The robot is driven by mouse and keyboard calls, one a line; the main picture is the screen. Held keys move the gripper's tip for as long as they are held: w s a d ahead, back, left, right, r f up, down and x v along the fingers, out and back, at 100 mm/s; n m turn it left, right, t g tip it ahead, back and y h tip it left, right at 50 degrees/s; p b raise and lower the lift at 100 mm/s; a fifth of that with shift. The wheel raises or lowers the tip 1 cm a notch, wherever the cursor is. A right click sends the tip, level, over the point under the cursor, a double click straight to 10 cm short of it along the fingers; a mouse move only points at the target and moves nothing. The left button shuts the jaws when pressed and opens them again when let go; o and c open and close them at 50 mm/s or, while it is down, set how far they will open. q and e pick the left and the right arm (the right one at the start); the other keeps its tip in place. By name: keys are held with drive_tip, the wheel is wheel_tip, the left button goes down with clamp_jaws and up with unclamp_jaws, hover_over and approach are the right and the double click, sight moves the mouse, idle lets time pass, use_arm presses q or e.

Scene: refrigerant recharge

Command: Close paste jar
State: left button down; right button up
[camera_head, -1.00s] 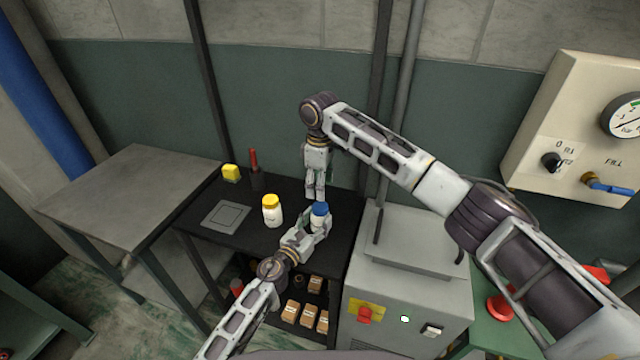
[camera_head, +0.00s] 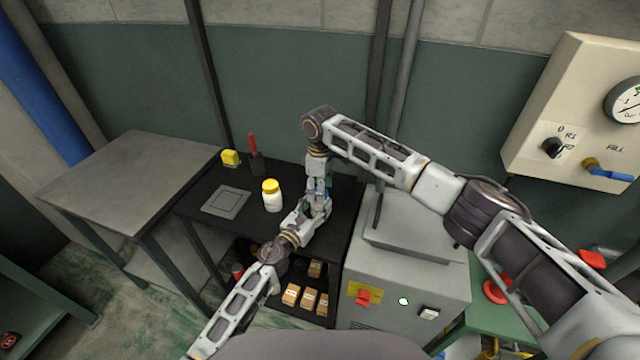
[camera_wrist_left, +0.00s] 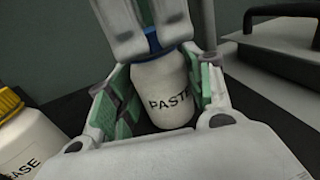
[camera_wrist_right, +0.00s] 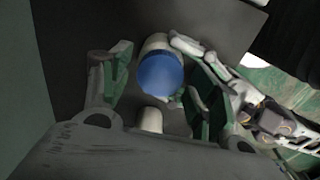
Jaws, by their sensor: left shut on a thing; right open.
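The paste jar (camera_wrist_left: 166,96) is white, labelled PASTE, and stands upright between the fingers of my left gripper (camera_wrist_left: 160,100), which is shut on its body. Its blue lid (camera_wrist_right: 161,73) shows from above in the right wrist view, on top of the jar. My right gripper (camera_wrist_right: 160,85) points down over the jar. Its fingers are open on either side of the lid, with a gap visible on the left side. In the head view both grippers meet at the jar and mostly hide it.
A white jar with a yellow lid (camera_head: 272,196) stands left of the grippers on the black table; it also shows in the left wrist view (camera_wrist_left: 25,140). A grey machine (camera_head: 405,270) stands to the right.

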drive_tip(key=shift+f, duration=0.1)
drive_tip(key=c, duration=1.1)
drive_tip(key=shift+o, duration=0.2)
drive_tip(key=o, duration=1.2)
wheel_tip(320, 180, up, 12)
